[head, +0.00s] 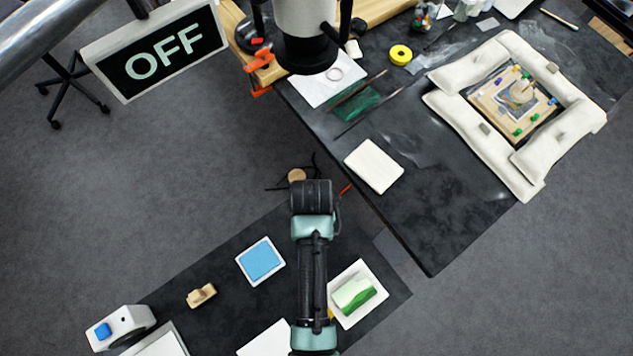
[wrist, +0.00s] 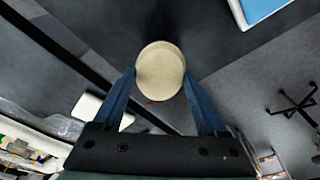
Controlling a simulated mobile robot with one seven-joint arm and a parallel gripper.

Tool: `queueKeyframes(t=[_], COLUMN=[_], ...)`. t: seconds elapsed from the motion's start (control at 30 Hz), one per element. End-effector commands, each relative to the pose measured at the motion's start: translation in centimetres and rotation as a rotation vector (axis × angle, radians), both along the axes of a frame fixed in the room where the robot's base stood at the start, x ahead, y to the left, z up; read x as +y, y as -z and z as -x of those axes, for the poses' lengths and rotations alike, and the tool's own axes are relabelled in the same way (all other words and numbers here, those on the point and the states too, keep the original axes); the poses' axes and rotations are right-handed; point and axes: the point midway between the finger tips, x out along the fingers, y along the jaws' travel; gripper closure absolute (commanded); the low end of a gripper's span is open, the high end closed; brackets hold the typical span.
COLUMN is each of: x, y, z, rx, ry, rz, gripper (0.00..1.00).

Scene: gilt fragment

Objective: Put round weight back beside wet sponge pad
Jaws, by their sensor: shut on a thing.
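The round weight is a pale tan disc-like piece (wrist: 160,72) between the two blue fingers of my gripper (wrist: 160,84) in the wrist view. My gripper is shut on it. In the head view the round weight (head: 297,175) shows just beyond my dark wrist, over the floor gap between the two dark tables. A blue pad in a white-rimmed tray (head: 261,261) lies on the near table, left of my arm. A green and white sponge-like block (head: 355,293) sits in a white tray right of my arm. I cannot tell which is the wet sponge pad.
A small tan wooden piece (head: 201,295) and a white device with a blue button (head: 121,327) lie left on the near table. The far table (head: 440,215) carries a white block (head: 374,166) and a cushioned frame (head: 478,165). Near-table room is clear around the blue pad.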

Motion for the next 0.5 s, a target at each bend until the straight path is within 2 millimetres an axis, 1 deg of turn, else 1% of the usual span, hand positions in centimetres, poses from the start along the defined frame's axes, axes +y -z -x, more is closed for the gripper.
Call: queueKeyframes(t=[0.13,0.33,0.4,0.5], x=[0.0,0.0,0.0,0.0], y=[1.1,3.8,4.3,4.5], z=[-0.1,-0.1,-0.1,-0.2], rx=[-0.001,-0.001,-0.003,-0.005], ry=[0.001,0.000,0.000,0.001], rz=[0.000,0.000,0.000,0.000], gripper=[1.00,1.00,1.00,1.00])
